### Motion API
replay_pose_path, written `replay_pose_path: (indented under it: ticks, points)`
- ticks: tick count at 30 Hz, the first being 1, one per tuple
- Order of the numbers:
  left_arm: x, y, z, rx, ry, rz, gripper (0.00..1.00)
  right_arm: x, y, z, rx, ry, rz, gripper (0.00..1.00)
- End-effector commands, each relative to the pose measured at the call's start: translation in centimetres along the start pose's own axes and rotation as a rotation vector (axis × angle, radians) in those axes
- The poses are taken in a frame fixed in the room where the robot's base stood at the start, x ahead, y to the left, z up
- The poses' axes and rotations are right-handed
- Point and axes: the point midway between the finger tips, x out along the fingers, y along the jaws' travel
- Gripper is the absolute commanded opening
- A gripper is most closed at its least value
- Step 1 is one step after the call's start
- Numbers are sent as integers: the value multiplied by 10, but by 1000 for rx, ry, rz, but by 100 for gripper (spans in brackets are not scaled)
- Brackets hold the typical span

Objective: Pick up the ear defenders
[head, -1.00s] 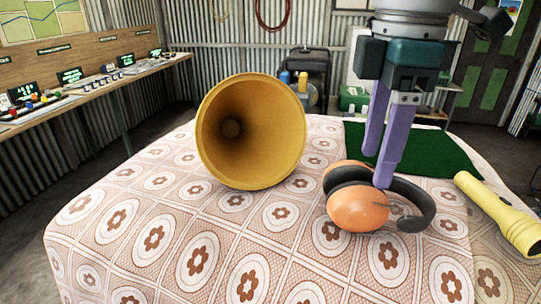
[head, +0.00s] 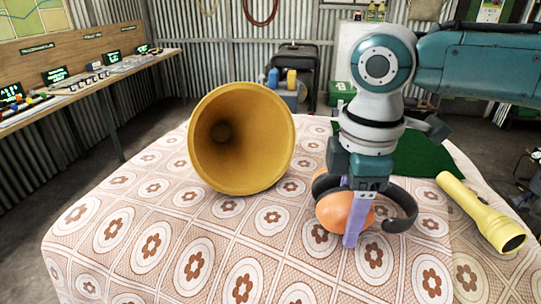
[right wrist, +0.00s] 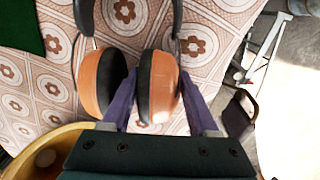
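The ear defenders, with orange cups and a black headband, lie on the patterned tablecloth right of the brass horn. An orange cup (head: 329,211) shows in the head view, partly hidden by my right gripper (head: 352,235). In the right wrist view both cups show, and the purple fingers of my right gripper (right wrist: 157,100) are spread around the nearer cup (right wrist: 162,88). One finger is in the gap between the cups and the other is on the outer side. The fingers look open, close to the cup; contact is unclear. My left gripper is not in view.
A large brass horn (head: 240,140) stands left of the ear defenders. A yellow torch (head: 482,213) lies to the right, and a green mat (head: 430,158) lies behind. The tablecloth (head: 200,250) is clear at the front and left.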

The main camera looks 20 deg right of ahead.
Motion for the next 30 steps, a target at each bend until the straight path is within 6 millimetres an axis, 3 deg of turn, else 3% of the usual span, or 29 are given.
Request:
replay_pose_path:
  ticks: [2, 15, 25, 30]
  points:
    - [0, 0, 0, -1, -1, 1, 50, 0, 0, 0, 0, 0, 0, 50]
    - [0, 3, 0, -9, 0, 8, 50, -1, 0, 0, 1, 0, 0, 0]
    - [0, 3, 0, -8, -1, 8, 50, -2, 1, 0, 1, 1, 1, 0]
    - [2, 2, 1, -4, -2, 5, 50, -13, 2, -1, 1, 4, 2, 0]
